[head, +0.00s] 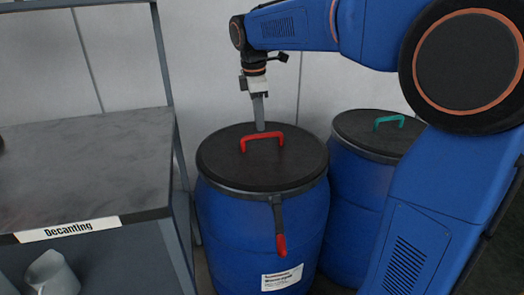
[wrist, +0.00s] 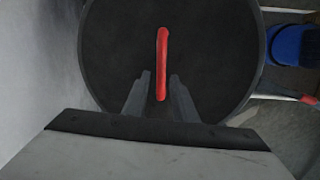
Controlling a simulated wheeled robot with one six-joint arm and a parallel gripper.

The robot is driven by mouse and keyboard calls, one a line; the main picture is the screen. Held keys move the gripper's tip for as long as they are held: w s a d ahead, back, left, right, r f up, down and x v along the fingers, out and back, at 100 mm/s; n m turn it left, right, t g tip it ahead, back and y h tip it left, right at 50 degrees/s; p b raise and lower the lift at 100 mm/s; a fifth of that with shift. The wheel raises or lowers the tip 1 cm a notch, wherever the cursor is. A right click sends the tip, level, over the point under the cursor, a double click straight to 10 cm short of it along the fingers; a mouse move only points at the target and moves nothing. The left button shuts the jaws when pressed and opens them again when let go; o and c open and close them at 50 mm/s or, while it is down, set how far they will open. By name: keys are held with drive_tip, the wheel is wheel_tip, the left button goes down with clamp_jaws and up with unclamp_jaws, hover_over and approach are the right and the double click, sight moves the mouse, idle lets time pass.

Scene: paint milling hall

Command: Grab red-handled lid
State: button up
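The black lid (head: 220,160) with a red handle (head: 262,136) sits on a blue drum (head: 230,225). My gripper (head: 260,128) points down just above or behind the handle in the head view. In the wrist view the lid (wrist: 115,50) fills the middle and the red handle (wrist: 162,60) runs upright in the picture. The two fingers of my gripper (wrist: 160,82) stand apart, one on each side of the handle's near end. A gap shows between each finger and the handle. I cannot tell the fingers' exact height relative to the handle.
A second blue drum (head: 352,190) with a teal-handled lid (head: 362,130) stands close on the right. A grey table (head: 90,150) labelled Decanting, with a post, is close on the left. A white jug (head: 52,272) sits below its top. A wall is behind.

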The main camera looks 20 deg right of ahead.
sight(263, 136)
drive_tip(key=shift+w+d+f, duration=0.1)
drive_tip(key=shift+d+f, duration=0.15)
drive_tip(key=shift+f, duration=0.95)
drive_tip(key=shift+w+d+f, duration=0.15)
drive_tip(key=shift+d+f, duration=0.05)
drive_tip(key=shift+f, duration=0.95)
drive_tip(key=shift+w+d+f, duration=0.1)
drive_tip(key=shift+d+f, duration=0.15)
drive_tip(key=shift+f, duration=0.95)
drive_tip(key=shift+c, duration=0.3)
clamp_jaws()
